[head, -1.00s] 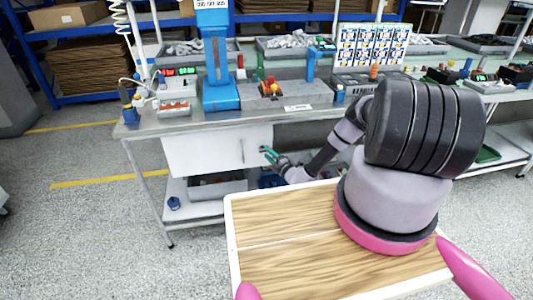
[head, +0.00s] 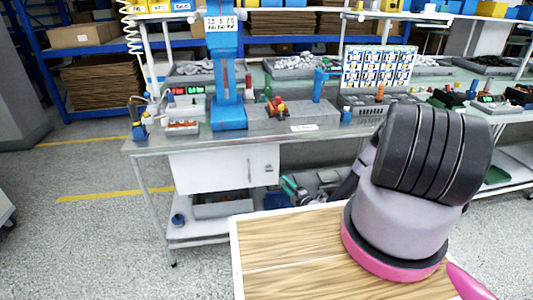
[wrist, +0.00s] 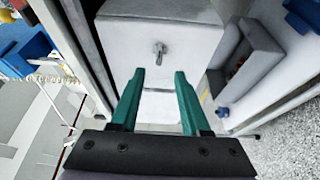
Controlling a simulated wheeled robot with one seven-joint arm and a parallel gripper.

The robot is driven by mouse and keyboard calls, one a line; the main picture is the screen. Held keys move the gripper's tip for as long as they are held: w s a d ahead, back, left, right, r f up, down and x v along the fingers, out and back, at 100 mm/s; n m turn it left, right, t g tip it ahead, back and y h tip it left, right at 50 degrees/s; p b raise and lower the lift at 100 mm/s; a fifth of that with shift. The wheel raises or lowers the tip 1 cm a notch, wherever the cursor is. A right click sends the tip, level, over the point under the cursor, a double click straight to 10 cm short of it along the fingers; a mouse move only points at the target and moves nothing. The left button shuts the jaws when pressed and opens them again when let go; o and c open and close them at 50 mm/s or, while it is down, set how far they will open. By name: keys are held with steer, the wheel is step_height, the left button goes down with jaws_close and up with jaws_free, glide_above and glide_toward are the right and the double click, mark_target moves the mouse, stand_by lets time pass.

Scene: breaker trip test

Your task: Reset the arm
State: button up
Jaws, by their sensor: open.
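My arm (head: 410,200) reaches out over my wooden-topped base toward the workbench (head: 155,145). My gripper (head: 290,187) is small and partly hidden in the head view, below the bench top and to the right of the white cabinet (head: 215,170). In the wrist view my gripper (wrist: 159,75) shows two teal fingers, apart and with nothing between them. Beyond the fingertips is a white front with a small metal handle (wrist: 160,50); the fingers do not hold the handle.
A blue press-like stand (head: 226,75) and a grey fixture with red and yellow parts (head: 276,108) stand on the bench. A grey bin (head: 222,208) sits on the lower shelf. The floor left of the bench is open, with yellow lines (head: 115,193).

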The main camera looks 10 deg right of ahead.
steer(key=w+a+r+n+g+y, duration=0.1)
steer(key=a+r+n+g+y, duration=0.2)
steer(key=r+n, duration=0.55)
steer(key=w+a+r+n+g+y, duration=0.1)
steer(key=r+n+g+y, duration=0.3)
steer(key=r, duration=0.7)
steer(key=w+a+r+n+g+y, duration=0.15)
steer(key=r+n+g, duration=0.25)
steer(key=r+n, duration=0.5)
steer(key=s+a+r+n+g+h, duration=0.1)
steer(key=s+r+n+g+h, duration=0.15)
steer(key=s+r+n, duration=0.45)
steer(key=s+a+r+n+g+h, duration=0.2)
steer(key=s+r+n+g, duration=0.15)
steer(key=r, duration=0.75)
steer(key=s+d+r+n+t+h, duration=0.3)
steer(key=s+r+n, duration=0.3)
steer(key=s+r, duration=0.3)
steer(key=s+d+r+n+t+h, duration=0.4)
steer(key=s+d+r+n+h, duration=0.2)
steer(key=s+r, duration=0.4)
steer(key=s+n, duration=0.1)
steer(key=s, duration=0.3)
steer(key=shift+s+r+n+t, duration=0.15)
steer(key=shift+s+n+t, duration=0.05)
steer(key=shift+n+t, duration=0.1)
steer(key=shift+c, duration=0.3)
